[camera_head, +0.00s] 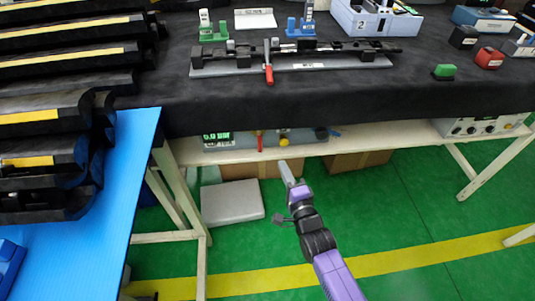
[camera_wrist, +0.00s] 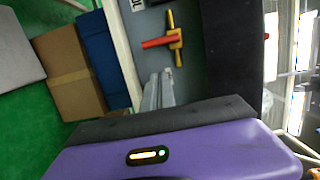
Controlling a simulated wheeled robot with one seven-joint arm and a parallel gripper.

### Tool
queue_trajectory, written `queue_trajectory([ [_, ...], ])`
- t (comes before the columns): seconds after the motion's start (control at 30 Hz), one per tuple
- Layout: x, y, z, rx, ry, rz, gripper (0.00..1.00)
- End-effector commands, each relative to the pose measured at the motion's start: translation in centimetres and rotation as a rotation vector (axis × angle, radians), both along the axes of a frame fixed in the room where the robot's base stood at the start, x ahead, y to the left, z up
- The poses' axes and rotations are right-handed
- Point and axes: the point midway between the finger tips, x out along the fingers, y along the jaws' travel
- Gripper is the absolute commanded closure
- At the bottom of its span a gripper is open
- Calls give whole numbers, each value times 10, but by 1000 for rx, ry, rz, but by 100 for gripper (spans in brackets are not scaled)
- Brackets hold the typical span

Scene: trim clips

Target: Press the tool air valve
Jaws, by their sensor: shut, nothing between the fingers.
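The air valve, a red lever on a brass-yellow body, shows in the wrist view (camera_wrist: 160,41) against a grey panel. In the head view a small red handle (camera_head: 260,140) and a yellow knob (camera_head: 283,142) show on the grey unit on the low shelf under the bench. I take these for the same fitting. My gripper (camera_head: 284,166) is just below and in front of this shelf. Its fingers, shut and empty, also show in the wrist view (camera_wrist: 158,90), below the red lever in the picture and apart from it as far as I can tell.
The black-covered bench top (camera_head: 180,70) overhangs the shelf (camera_head: 350,137). A fixture with a red-handled clamp (camera_head: 268,76) lies on top. Cardboard boxes (camera_head: 357,161) and a grey case (camera_head: 231,202) stand below. A blue table (camera_head: 100,230) is at left. Green floor is open at right.

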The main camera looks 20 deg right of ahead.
Motion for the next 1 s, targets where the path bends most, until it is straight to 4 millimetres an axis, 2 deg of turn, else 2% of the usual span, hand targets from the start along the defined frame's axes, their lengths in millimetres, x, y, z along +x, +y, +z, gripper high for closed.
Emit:
queue_trajectory([
  [0.1,26,-1,0,0,-2,0,100],
  [0.27,54,0,1,0,-1,3,100],
  [0.63,76,22,0,1,1,2,100],
  [1.0,79,23,0,-1,0,0,100],
])
